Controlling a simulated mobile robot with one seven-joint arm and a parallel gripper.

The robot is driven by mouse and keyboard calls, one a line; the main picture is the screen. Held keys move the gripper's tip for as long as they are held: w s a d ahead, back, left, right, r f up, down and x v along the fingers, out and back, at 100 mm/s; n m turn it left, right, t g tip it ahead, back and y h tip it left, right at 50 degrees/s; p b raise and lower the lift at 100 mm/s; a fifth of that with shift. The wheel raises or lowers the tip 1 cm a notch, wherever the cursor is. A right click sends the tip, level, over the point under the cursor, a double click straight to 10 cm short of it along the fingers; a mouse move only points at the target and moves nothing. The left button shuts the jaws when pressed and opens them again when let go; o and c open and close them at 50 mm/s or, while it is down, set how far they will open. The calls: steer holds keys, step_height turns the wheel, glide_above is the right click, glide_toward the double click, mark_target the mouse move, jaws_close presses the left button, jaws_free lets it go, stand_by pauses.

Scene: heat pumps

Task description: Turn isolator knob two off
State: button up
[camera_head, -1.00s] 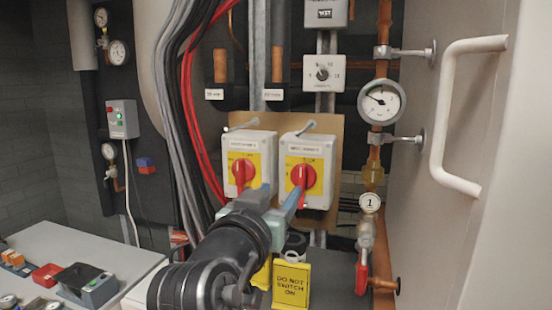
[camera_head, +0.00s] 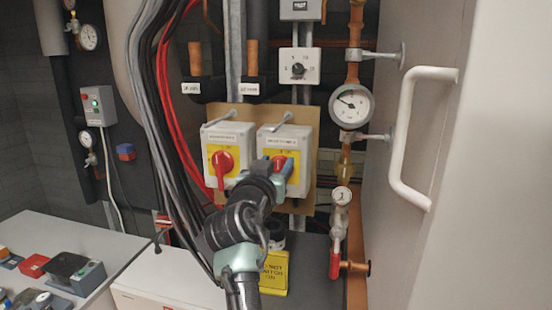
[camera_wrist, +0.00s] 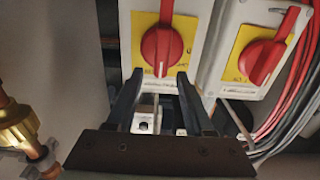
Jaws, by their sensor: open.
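Two grey isolator boxes with yellow plates and red knobs hang side by side on a brown board. The label print is too small to read. The right box's knob (camera_head: 279,163) shows in the head view partly behind my gripper (camera_head: 275,168). In the wrist view, which is turned over, this knob (camera_wrist: 162,50) is at the left, its handle upright. My gripper (camera_wrist: 160,77) is open, with its fingertips on either side of the handle's near end. I cannot tell whether they touch it. The left box's knob (camera_head: 222,163) is clear of my gripper; it also shows in the wrist view (camera_wrist: 262,60).
Red, black and grey cables (camera_head: 165,110) run left of the boxes. A pressure gauge (camera_head: 351,105) and a red-handled valve (camera_head: 336,262) are on the right, beside a door with a white handle (camera_head: 408,140). A yellow tag (camera_head: 274,272) hangs below.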

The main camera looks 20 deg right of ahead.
steer(key=shift+w+d, duration=0.1)
steer(key=shift+w, duration=0.05)
jaws_close()
stand_by(0.6)
steer(key=shift+w+a+f+n+p, duration=0.25)
steer(key=shift+a+f+n, duration=0.2)
steer(key=shift+n, duration=2.55)
steer(key=shift+w+a+f+n+p, duration=0.25)
steer(key=shift+f+n, duration=0.25)
steer(key=shift+n, duration=2.5)
steer(key=shift+w+a+f+n+p, duration=0.25)
steer(key=shift+a+f+n, duration=0.2)
steer(key=shift+n, duration=2.55)
